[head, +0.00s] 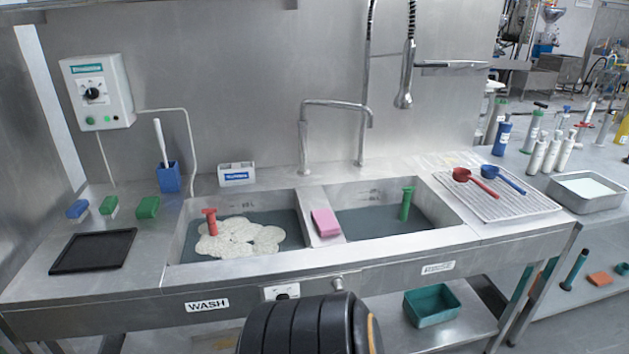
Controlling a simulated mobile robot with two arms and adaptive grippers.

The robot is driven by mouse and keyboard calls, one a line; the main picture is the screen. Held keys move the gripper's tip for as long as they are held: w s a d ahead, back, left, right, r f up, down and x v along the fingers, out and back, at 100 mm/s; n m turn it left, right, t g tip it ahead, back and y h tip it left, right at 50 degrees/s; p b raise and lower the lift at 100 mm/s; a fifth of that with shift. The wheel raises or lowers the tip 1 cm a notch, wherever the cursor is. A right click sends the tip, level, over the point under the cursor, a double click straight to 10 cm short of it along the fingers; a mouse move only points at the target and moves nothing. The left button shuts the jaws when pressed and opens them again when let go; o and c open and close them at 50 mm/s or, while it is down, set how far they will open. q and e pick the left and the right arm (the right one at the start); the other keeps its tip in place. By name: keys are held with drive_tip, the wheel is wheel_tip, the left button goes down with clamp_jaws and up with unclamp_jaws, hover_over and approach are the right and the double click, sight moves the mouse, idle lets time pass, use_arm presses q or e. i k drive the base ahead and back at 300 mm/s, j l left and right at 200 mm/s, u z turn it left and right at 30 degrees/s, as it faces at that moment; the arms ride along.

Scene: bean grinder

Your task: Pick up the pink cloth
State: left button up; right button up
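The pink cloth (325,222) lies as a small folded block on the metal divider (316,197) between the two sink basins, in the middle of the head view. Nothing touches it from above. Neither of my grippers is recognisable in this view. A black ribbed part, probably mine, fills the bottom middle in front of the sink's edge.
The left basin (283,217) holds foam and a red-handled plug (210,221). The right basin (375,220) holds a green plug (406,204). A tall faucet (304,140) and hanging sprayer (404,95) stand behind. Red (462,175) and blue scoops (492,172) lie right.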

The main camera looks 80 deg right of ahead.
sight(325, 223)
drive_tip(key=z, duration=2.8)
